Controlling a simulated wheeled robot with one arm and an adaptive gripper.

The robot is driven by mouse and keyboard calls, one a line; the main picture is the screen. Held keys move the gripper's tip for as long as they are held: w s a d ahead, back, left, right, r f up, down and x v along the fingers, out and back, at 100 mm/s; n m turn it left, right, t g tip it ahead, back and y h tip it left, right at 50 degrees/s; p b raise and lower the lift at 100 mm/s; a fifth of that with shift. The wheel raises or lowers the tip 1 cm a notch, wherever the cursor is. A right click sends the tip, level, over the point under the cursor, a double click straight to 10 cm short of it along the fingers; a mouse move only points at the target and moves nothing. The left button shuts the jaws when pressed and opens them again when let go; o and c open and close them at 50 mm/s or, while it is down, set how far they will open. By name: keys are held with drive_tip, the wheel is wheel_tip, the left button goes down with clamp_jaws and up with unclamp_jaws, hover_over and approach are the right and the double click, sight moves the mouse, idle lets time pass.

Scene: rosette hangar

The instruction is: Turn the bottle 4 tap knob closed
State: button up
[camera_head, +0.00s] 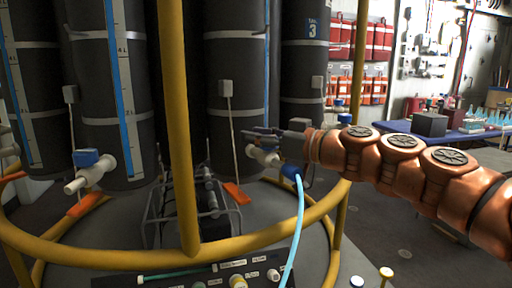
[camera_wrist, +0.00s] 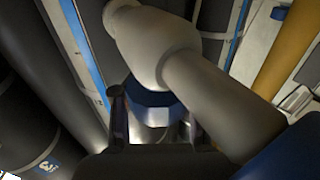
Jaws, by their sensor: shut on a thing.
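A pale tap (camera_head: 262,155) sticks out low on a dark grey bottle (camera_head: 235,75) in the middle of the head view; I see no number on this bottle. My gripper (camera_head: 252,134) reaches in from the right, just above the tap. In the wrist view the tap's pale body (camera_wrist: 155,50) runs across the top and down to the right. Behind it is the tap's blue knob (camera_wrist: 152,98). My gripper's dark fingers (camera_wrist: 157,118) stand on both sides of the knob, shut on it. The knob is mostly hidden in the head view.
A blue hose (camera_head: 298,215) hangs from the tap's blue end. A yellow rail (camera_head: 110,258) and post (camera_head: 178,120) stand in front of the bottles. Another tap with a blue knob (camera_head: 86,158) is at the left. A blue-topped table (camera_head: 385,127) stands at the back right.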

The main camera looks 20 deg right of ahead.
drive_tip(key=shift+w+d+m+t+h+b, duration=0.1)
drive_tip(key=shift+d+m+t+h+b, duration=0.1)
drive_tip(key=shift+m+t+h+b, duration=0.5)
drive_tip(key=shift+h, duration=0.4)
drive_tip(key=o, duration=0.9)
drive_tip(key=shift+d, duration=0.1)
drive_tip(key=v, duration=0.7)
drive_tip(key=shift+s, duration=0.25)
drive_tip(key=shift+f, duration=0.1)
